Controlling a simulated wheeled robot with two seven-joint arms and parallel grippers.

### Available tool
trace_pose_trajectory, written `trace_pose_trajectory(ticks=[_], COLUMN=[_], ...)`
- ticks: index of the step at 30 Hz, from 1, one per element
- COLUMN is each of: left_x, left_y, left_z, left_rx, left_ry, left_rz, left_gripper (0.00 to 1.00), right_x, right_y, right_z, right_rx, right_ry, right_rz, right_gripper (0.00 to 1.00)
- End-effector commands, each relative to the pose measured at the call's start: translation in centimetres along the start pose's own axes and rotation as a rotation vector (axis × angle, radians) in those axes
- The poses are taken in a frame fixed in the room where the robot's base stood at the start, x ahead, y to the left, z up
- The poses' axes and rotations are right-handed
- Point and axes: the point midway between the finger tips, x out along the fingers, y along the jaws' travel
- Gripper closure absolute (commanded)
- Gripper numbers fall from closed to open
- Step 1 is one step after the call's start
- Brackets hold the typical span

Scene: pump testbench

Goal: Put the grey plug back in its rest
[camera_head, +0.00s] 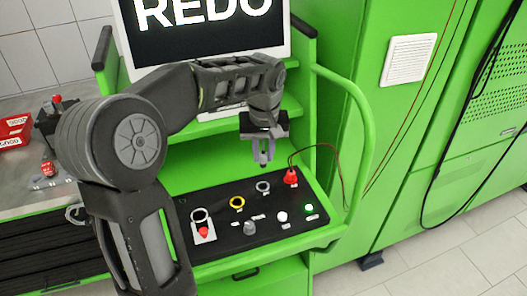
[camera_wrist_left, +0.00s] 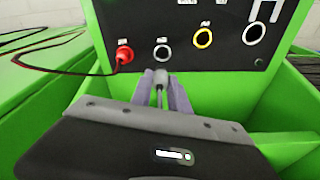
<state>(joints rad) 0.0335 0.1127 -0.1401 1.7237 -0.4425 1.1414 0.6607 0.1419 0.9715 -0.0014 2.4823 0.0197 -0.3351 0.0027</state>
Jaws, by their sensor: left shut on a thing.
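My left gripper (camera_head: 264,160) hangs over the back of the black panel (camera_head: 262,233), fingers pointing down. It is shut on the grey plug (camera_wrist_left: 162,79), which shows small between the fingertips in the left wrist view. A grey ring (camera_head: 263,187) on the panel lies just below the gripper in the head view. In the left wrist view the grey ring (camera_wrist_left: 162,53) is just beyond the plug's tip, with a visible gap in the picture. I cannot tell the true distance. My right gripper is not in view.
A red plug (camera_head: 291,177) with a cable sits right of the grey ring. A yellow ring (camera_head: 237,202) and a white ring (camera_head: 200,215) are left of it. Knobs and buttons line the panel's front. A screen (camera_head: 205,27) stands behind, and a green rail (camera_head: 365,140) curves at right.

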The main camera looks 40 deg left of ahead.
Motion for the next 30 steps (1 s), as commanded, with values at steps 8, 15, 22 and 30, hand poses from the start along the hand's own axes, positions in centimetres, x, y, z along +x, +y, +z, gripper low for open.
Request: trace_pose_trajectory(ticks=[8, 15, 22, 30], left_x=[2.4, 5.0, 6.8, 7.4], left_y=[0.0, 0.0, 0.0, 0.0], left_z=[0.3, 0.8, 1.0, 1.1], left_rx=[-0.001, -0.001, -0.001, -0.001], left_ry=[0.0, -0.001, 0.0, 0.0], left_rz=[0.0, -0.001, 0.0, 0.0], left_gripper=[1.0, 1.0, 1.0, 1.0], right_x=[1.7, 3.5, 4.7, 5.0], right_y=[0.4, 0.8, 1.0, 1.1], right_z=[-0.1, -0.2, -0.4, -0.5], right_rx=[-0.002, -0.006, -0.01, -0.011], right_ry=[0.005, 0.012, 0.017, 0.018], right_rz=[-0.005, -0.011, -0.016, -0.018], right_gripper=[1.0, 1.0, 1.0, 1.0])
